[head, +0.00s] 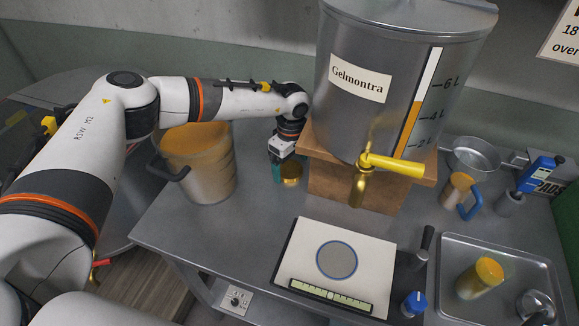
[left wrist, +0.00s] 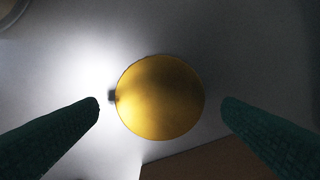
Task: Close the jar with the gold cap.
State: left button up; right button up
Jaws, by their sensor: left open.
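The gold cap (head: 291,172) is a small round gold thing on the table, left of the wooden stand. In the left wrist view the gold cap (left wrist: 160,97) shows as a gold disc seen from above. My left gripper (head: 284,172) points down over it. The left wrist view shows the two dark green fingers (left wrist: 163,103) spread on either side of the disc, with a gap on each side. The head view partly hides the cap behind the gripper. A small jar (head: 478,279) with amber contents stands in the metal tray at right; I cannot tell whether it is covered.
A large steel tank (head: 385,125) with a gold tap (head: 362,180) stands on a wooden stand (head: 335,184) just right of my gripper. A big handled pitcher (head: 207,178) stands to its left. A scale (head: 310,246), a metal tray (head: 446,290) and a small mug (head: 456,191) occupy the right side.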

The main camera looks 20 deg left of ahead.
aim_at(291, 170)
pick_arm(q)
jog(key=shift+f, duration=0.6)
jog(key=c, duration=1)
jog(key=shift+c, duration=0.2)
jog(key=shift+r, duration=0.2)
notch_tip(291, 170, up, 18)
jog(key=b, duration=0.2)
jog(key=shift+f, duration=0.15)
